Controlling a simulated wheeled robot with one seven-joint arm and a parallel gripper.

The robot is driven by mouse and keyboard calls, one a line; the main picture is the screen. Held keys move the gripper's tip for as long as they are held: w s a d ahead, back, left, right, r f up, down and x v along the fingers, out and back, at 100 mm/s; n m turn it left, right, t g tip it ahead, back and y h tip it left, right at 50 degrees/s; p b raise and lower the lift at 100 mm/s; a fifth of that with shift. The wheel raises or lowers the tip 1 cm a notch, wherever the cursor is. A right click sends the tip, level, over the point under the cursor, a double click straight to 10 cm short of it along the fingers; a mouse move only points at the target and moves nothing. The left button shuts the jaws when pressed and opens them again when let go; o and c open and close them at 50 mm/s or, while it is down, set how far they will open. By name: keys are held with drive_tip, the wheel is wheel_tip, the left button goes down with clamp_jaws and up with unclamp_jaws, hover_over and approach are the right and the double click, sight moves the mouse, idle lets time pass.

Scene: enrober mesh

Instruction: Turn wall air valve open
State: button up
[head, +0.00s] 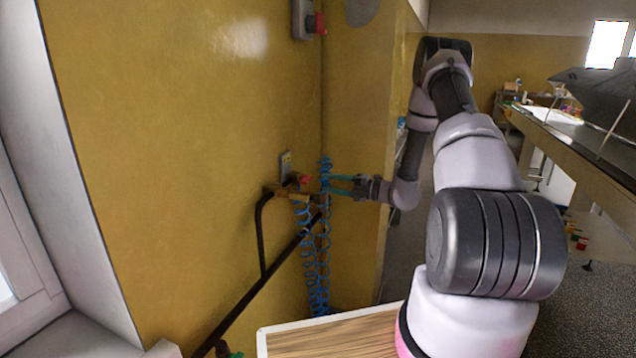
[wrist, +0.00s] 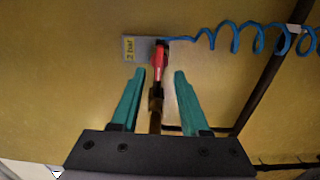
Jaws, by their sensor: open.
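The air valve is on the yellow wall, with a red handle (head: 304,180) and brass fittings (head: 287,192) in the head view. In the wrist view the red handle (wrist: 159,62) lies ahead of my gripper, in line with the gap between the fingers, with a brass part (wrist: 156,98) below it. A grey plate (wrist: 138,49) with a yellow "2 bar" label is beside the handle. My gripper (head: 325,185) has green fingers that point left at the valve. In the wrist view my gripper (wrist: 158,80) is open and empty; I cannot tell whether a fingertip touches the valve.
A blue coiled hose (head: 316,255) hangs at the valve; it also shows in the wrist view (wrist: 245,38). A dark pipe (head: 262,235) runs down the wall. A grey box with a red knob (head: 312,22) is higher up. A wooden tabletop (head: 330,340) is below.

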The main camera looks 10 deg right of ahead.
drive_tip(key=shift+v, duration=2.05)
drive_tip(key=s+a+r+n+g+h, duration=0.2)
drive_tip(key=s+a+r+n+g, duration=0.3)
drive_tip(key=s+r+n, duration=0.4)
drive_tip(key=s+a+r+n+g+h, duration=0.2)
drive_tip(key=s+a+r+n+g, duration=0.3)
drive_tip(key=r+n, duration=0.6)
drive_tip(key=s+d+r+n+t+h, duration=0.2)
drive_tip(key=s+r+n+t+h, duration=0.1)
drive_tip(key=s+n, duration=0.6)
drive_tip(key=s+d+r+n+t+h, duration=0.3)
drive_tip(key=s+r+n+h, duration=0.2)
drive_tip(key=s+n, duration=0.5)
wheel_tip(320, 180, up, 3)
drive_tip(key=shift+f+t+h, duration=0.1)
drive_tip(key=shift+t+h, duration=0.2)
